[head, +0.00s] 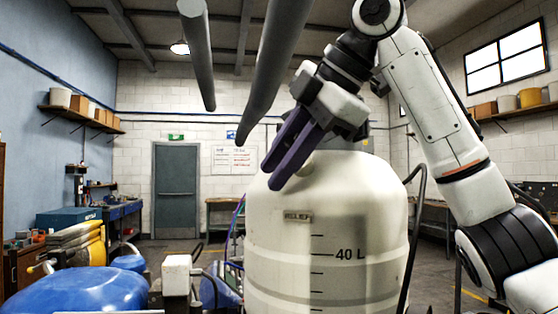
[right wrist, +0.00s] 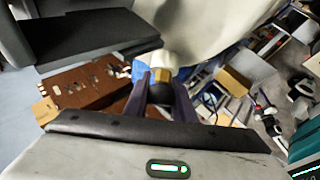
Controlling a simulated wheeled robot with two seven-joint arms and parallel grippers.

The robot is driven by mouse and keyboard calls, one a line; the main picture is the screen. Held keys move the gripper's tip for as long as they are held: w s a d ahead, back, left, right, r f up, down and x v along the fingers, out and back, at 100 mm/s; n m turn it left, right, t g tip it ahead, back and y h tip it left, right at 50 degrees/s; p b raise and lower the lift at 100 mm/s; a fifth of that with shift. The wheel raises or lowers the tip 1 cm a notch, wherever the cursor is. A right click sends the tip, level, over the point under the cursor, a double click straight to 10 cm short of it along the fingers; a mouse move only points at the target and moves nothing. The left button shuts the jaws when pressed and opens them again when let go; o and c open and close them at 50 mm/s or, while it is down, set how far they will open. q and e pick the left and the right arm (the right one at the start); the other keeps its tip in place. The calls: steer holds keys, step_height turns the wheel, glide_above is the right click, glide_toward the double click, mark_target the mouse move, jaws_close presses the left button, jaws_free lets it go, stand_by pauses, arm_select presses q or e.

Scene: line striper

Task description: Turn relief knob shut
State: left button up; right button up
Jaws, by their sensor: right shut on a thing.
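A large off-white tank (head: 335,190) with a "40 L" mark stands in front of me. A small RELIEF label (head: 297,217) is on its left face. My right gripper (head: 271,178), with purple fingers, reaches down to the tank's upper left shoulder, just above the label. In the right wrist view, its fingers (right wrist: 160,100) are shut on the dark relief knob (right wrist: 159,93), which sits on a brass fitting (right wrist: 163,76) beside the pale tank. In the head view the knob is hidden by the fingers. My left gripper is not in view.
Two grey bars (head: 198,60) hang into the upper middle, close to my right gripper. A blue rounded body (head: 85,290) and yellow parts (head: 78,245) are at lower left. A dark hose (head: 412,235) runs down the tank's right side.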

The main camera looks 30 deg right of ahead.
steer(key=shift+s+n+g, duration=0.25)
steer(key=shift+n+g, duration=0.45)
steer(key=shift+g, duration=0.1)
steer(key=o, duration=1)
steer(key=shift+f, duration=0.1)
steer(key=v, duration=1)
steer(key=shift+r, duration=0.2)
